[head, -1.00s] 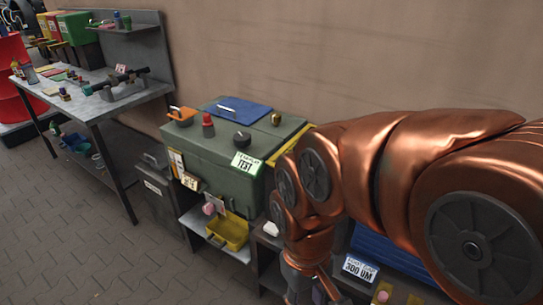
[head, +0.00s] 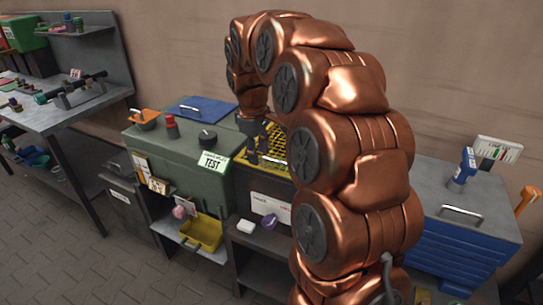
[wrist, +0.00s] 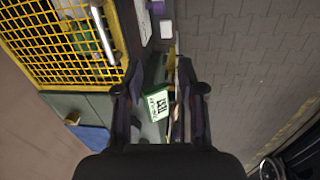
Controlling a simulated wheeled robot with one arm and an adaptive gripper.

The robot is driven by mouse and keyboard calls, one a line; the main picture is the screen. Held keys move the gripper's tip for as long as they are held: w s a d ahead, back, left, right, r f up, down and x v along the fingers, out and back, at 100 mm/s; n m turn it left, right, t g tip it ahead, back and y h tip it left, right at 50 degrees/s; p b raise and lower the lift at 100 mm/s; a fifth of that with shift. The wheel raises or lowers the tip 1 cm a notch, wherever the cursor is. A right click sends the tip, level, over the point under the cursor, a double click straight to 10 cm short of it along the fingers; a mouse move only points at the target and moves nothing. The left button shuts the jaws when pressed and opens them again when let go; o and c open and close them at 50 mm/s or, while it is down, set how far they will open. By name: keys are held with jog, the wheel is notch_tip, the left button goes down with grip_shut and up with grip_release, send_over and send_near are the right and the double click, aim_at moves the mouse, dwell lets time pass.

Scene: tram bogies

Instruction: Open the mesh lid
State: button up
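The mesh lid (head: 278,140) is a yellow grid in a yellow frame, right of the green test cabinet and partly hidden by my arm. In the wrist view the mesh lid (wrist: 40,45) fills the upper left and looks flat and closed, with objects showing through the grid. A pale bar handle (wrist: 103,32) runs along its edge. My gripper (head: 262,150) is over the lid's near side in the head view. In the wrist view my gripper (wrist: 157,78) has its fingers spread with nothing between them, to the right of and below the handle.
The green cabinet (head: 175,155) carries a blue plate (head: 198,108) and a black knob. A blue drawer cabinet (head: 460,255) stands right of my arm. A workbench (head: 70,115) is at the left. Paved floor (wrist: 245,60) is clear at the right of the wrist view.

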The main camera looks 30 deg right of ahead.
send_near(271, 159)
jog(key=shift+n, duration=0.3)
jog(key=shift+w+d+f+p, duration=0.1)
jog(key=shift+d+f+p, duration=0.15)
jog(key=shift+f, duration=1.1)
jog(key=shift+w+d+f+p, duration=0.15)
jog(key=shift+f+p, duration=0.1)
jog(key=shift+f, duration=1.15)
jog(key=shift+s+d+f+p, duration=0.1)
jog(key=shift+d+f+p, duration=0.15)
jog(key=shift+f, duration=1.1)
jog(key=shift+w, duration=0.1)
grip_shut()
